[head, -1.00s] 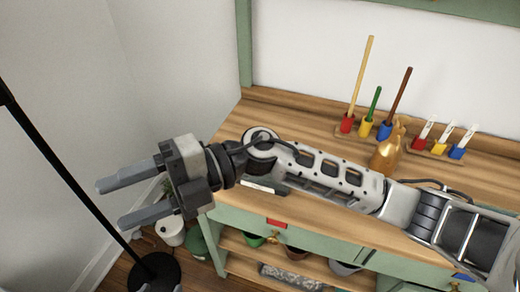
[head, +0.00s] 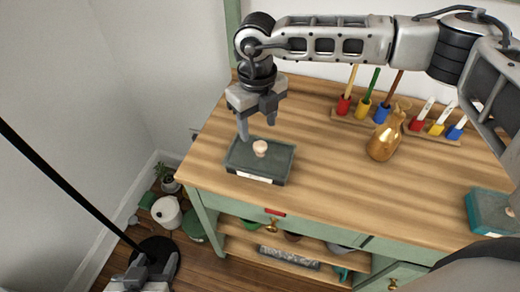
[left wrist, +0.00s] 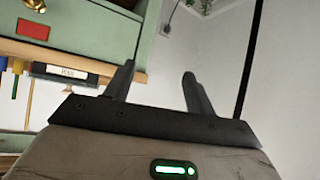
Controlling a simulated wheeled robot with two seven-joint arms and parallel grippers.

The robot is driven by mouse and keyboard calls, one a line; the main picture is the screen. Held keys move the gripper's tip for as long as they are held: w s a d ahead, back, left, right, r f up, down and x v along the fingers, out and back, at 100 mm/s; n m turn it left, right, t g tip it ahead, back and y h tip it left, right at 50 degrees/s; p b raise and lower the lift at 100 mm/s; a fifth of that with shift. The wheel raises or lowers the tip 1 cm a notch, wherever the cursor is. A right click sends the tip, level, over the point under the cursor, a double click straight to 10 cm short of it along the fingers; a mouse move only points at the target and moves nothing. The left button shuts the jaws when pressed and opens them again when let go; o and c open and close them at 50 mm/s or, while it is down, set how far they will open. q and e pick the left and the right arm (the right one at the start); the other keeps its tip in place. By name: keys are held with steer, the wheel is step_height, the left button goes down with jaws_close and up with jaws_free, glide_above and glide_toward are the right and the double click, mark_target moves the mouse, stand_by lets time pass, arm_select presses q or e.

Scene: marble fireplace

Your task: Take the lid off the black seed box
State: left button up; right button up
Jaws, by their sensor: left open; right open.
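The dark grey-black seed box (head: 245,165) sits on the wooden bench top near its left end, a pale label on its front. Its lid (head: 281,158) is on, with a round pale pinkish knob (head: 260,148) in the middle. My right gripper (head: 258,130) is open and empty, pointing down just above and behind the knob; I cannot tell whether a finger touches the lid. My left gripper is low at the bottom left of the head view, mostly cut off. The left wrist view shows its two fingers (left wrist: 158,72) apart with nothing between them, below the bench's drawer front.
A teal box (head: 485,210) is at the right edge. A black pole (head: 60,185) crosses at left. The bench middle is clear.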

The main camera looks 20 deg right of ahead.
mark_target(260, 145)
step_height(260, 145, down, 3)
steer(key=shift+r, duration=0.1)
steer(key=shift+w+d+f+p, duration=0.15)
steer(key=shift+f+p, duration=0.25)
steer(key=shift+f, duration=0.95)
steer(key=shift+d+f+p, duration=0.15)
steer(key=shift+f+p, duration=0.2)
steer(key=shift+f, duration=1)
steer(key=c, duration=1.1)
